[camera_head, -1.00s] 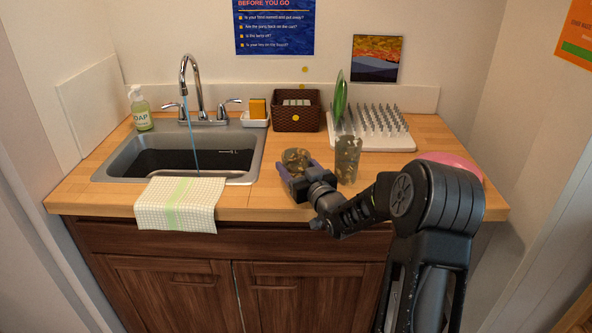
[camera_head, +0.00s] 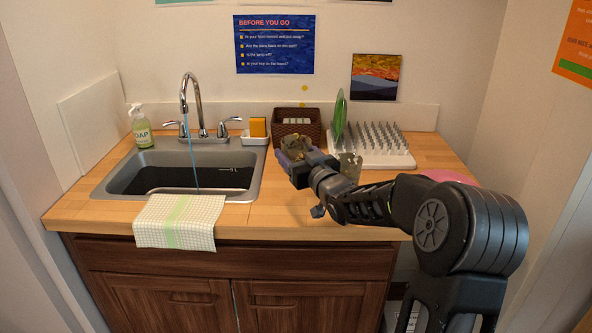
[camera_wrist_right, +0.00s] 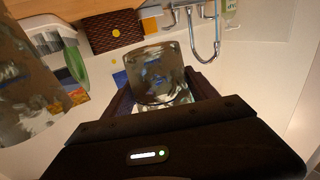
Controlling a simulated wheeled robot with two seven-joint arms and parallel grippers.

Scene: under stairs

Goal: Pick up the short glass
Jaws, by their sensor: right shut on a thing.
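The short glass (camera_head: 296,144), speckled and see-through, is between the fingers of my right gripper (camera_head: 297,154), which is shut on it. It appears held above the wooden counter, in front of the brown basket in the head view. In the right wrist view the short glass (camera_wrist_right: 160,76) sits between the two dark fingers of the gripper (camera_wrist_right: 162,92). A taller glass (camera_head: 350,164) stands on the counter just right of the gripper, its lower part hidden by my right arm. It shows large at the left of the wrist view (camera_wrist_right: 27,85). My left gripper is not in view.
The sink (camera_head: 180,188) with running tap (camera_head: 190,95) is at left, a checked towel (camera_head: 180,221) over its front edge. Behind are a sponge holder (camera_head: 255,137), basket (camera_head: 297,130) and drying rack (camera_head: 385,155) with a green plate (camera_head: 340,112). A pink item (camera_head: 447,177) is at right.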

